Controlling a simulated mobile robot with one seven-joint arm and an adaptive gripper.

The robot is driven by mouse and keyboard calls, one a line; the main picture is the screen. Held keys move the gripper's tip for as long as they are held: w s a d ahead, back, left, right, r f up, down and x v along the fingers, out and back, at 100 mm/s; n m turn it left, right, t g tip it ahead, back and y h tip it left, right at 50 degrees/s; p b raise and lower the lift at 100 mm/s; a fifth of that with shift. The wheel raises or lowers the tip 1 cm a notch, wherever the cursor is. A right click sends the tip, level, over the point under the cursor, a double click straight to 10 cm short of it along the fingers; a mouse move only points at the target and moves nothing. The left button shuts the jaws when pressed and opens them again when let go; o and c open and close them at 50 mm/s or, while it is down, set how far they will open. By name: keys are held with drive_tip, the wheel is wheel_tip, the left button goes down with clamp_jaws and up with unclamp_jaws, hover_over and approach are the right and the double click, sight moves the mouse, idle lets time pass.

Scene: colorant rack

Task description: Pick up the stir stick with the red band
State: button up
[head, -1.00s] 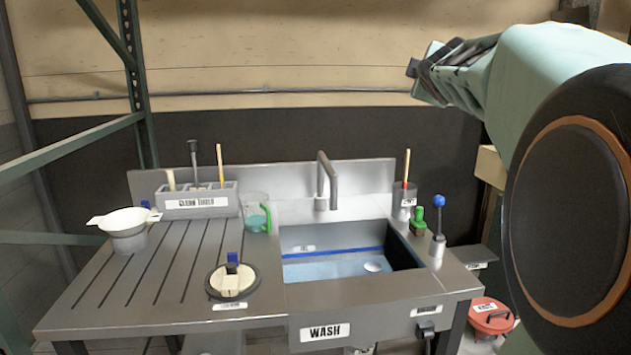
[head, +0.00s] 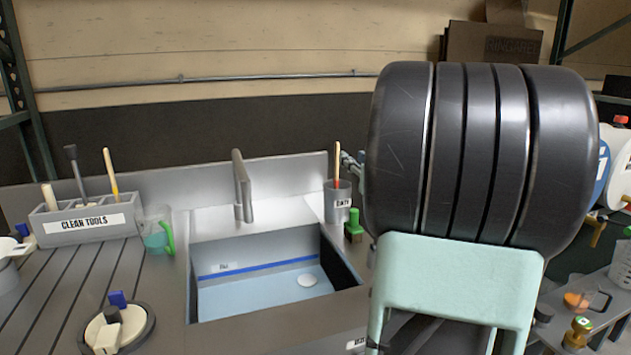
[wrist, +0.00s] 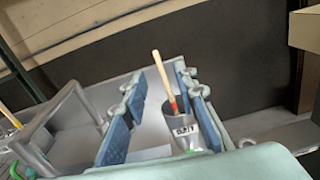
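The stir stick (head: 337,160) is pale wood with a red band low on it. It stands nearly upright in a grey cup (head: 338,202) with a "DIRTY" label, at the sink's back right corner. In the wrist view, the stick (wrist: 161,75) and the cup (wrist: 184,130) show between and beyond the fingers. My gripper (wrist: 163,100) is open, its blue pads either side of the stick in the picture, with nothing held. In the head view my arm hides most of the gripper, just right of the cup.
A sink (head: 265,265) with a tall faucet (head: 242,190) lies left of the cup. A green-handled brush (head: 353,225) stands close in front of the cup. A "CLEAN TOOLS" holder (head: 85,222) holds another stick (head: 110,172) with a yellow band. A jug (head: 155,232) stands beside it.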

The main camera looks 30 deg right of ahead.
sight(338, 148)
drive_tip(key=shift+n, duration=0.5)
drive_tip(key=shift+a+p+x, duration=0.2)
drive_tip(key=shift+p+x, duration=0.25)
drive_tip(key=shift+x, duration=4.9)
clamp_jaws()
